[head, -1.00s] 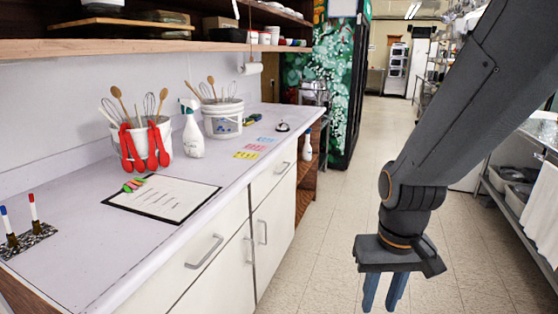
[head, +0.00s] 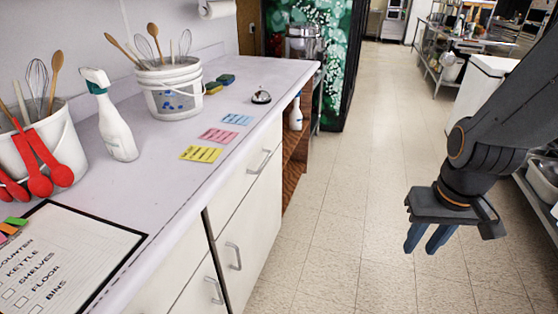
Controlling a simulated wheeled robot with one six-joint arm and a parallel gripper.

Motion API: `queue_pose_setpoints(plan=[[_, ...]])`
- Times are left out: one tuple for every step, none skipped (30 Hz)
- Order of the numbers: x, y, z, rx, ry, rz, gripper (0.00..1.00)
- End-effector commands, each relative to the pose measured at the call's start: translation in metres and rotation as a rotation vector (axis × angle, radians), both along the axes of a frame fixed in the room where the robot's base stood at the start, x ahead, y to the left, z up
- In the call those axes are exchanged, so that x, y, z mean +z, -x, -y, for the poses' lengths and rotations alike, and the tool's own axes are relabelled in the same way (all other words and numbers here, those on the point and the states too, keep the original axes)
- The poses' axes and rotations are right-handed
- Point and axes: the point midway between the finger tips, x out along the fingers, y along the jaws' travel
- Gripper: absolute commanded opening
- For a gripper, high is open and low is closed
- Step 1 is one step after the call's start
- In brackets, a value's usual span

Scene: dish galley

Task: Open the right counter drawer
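The right counter drawer (head: 237,185) is the white front at the top of the far cabinet, just under the countertop. It looks closed, flush with the cabinet face. Its silver bar handle (head: 261,162) shows clearly. My gripper (head: 424,246) hangs over the floor to the right of the drawer, well apart from it. Its two blue fingers point down with a gap between them, and nothing is in them.
Below the drawer is a door with a handle (head: 234,257). The countertop (head: 200,115) holds a spray bottle (head: 113,125), utensil buckets, a bell (head: 261,97) and coloured notes. The tiled floor (head: 350,190) is clear. Shelving stands at right.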

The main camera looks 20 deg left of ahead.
Motion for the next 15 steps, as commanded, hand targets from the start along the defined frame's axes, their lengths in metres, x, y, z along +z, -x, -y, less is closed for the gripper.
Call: queue_pose_setpoints(plan=[[-0.019, -0.024, -0.01, 0.079, 0.006, 0.056, 0.28], [-0.027, -0.041, -0.017, 0.134, 0.013, 0.1, 0.28], [-0.038, -0.065, -0.028, 0.214, 0.022, 0.166, 0.28], [-0.046, -0.083, -0.037, 0.279, 0.031, 0.219, 0.28], [-0.054, -0.102, -0.047, 0.344, 0.042, 0.274, 0.28], [-0.063, -0.125, -0.062, 0.431, 0.06, 0.349, 0.28], [-0.069, -0.142, -0.075, 0.496, 0.072, 0.407, 0.28], [-0.075, -0.158, -0.088, 0.56, 0.085, 0.466, 0.28], [-0.081, -0.178, -0.106, 0.644, 0.107, 0.543, 0.28], [-0.086, -0.192, -0.12, 0.705, 0.124, 0.602, 0.28], [-0.09, -0.204, -0.134, 0.765, 0.143, 0.661, 0.28], [-0.095, -0.22, -0.155, 0.842, 0.169, 0.742, 0.28], [-0.098, -0.23, -0.17, 0.896, 0.19, 0.803, 0.28], [-0.101, -0.238, -0.185, 0.95, 0.213, 0.864, 0.28], [-0.104, -0.249, -0.207, 1.017, 0.245, 0.948, 0.28]])
